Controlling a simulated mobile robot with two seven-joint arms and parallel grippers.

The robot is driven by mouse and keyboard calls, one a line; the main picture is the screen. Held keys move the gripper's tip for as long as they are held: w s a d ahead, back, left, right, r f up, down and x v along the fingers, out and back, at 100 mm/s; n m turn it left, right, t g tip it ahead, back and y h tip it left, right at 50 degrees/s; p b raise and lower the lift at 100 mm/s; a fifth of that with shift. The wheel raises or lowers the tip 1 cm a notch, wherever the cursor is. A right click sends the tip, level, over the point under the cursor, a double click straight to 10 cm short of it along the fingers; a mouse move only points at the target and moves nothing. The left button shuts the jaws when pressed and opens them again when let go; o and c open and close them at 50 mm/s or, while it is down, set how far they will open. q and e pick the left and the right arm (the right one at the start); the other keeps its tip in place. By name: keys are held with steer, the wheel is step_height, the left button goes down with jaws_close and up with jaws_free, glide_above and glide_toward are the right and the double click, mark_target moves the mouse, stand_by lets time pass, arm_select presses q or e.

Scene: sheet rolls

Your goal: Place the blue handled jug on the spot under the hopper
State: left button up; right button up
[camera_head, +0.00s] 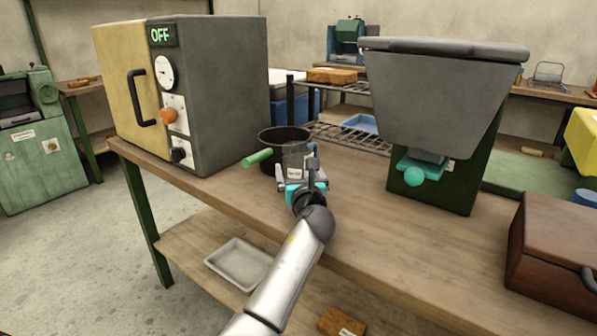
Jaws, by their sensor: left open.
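The jug (293,153) looks grey and see-through, with a pale label and a bit of blue handle (312,152) on its right. It stands on the wooden table, in front of a black pot. My left gripper (305,175) is open at the near side of the jug and hides its lower part; whether the fingers touch it I cannot tell. The hopper (440,100) is a large grey funnel on a dark green stand (455,190), to the right, with a teal knob (413,177). I cannot make out a marked spot under it. My right gripper is not in view.
The black pot (272,139) has a green handle (257,157) pointing left. A grey and yellow oven (215,90) marked OFF stands at the left. A brown box (556,250) sits at the right. The table (375,225) is clear between jug and hopper.

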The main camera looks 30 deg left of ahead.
mark_target(298, 147)
arm_select(q)
steer(key=shift+c, duration=0.4)
steer(key=c, duration=1.2)
steer(key=shift+r, duration=0.2)
steer(key=shift+r, duration=0.15)
step_height(298, 147, up, 10)
steer(key=p, duration=0.6)
steer(key=shift+r+p, duration=2.5)
steer(key=shift+r, duration=2.2)
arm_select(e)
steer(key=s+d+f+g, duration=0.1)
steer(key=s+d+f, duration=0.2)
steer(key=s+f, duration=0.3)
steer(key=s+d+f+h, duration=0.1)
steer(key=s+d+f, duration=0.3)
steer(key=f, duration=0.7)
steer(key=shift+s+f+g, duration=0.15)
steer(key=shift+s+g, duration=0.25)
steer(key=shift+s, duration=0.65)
